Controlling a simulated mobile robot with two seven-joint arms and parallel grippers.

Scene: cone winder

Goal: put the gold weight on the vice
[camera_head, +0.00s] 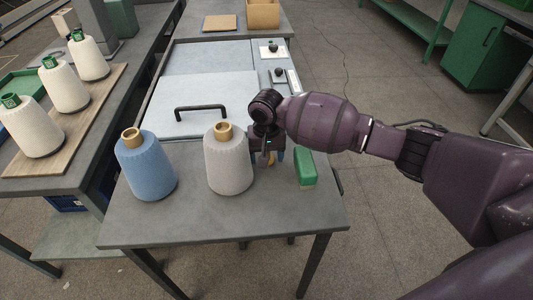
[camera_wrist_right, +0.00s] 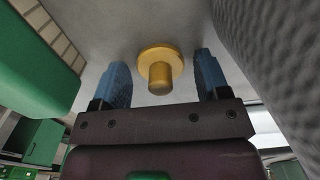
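The gold weight (camera_wrist_right: 160,68), a disc with a short round stem, is on the grey table top. In the head view only a small part of it (camera_head: 271,159) shows below my right gripper (camera_head: 268,156). In the right wrist view my right gripper (camera_wrist_right: 161,85) is open, its two blue fingertips to either side of the weight with gaps between. I cannot make out a vice in either view. My left gripper is not in view.
A grey yarn cone (camera_head: 228,160) stands close left of my right gripper, with a blue cone (camera_head: 146,165) farther left. The grey table (camera_head: 225,220) is clear in front. A black handle (camera_head: 200,110) lies behind.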

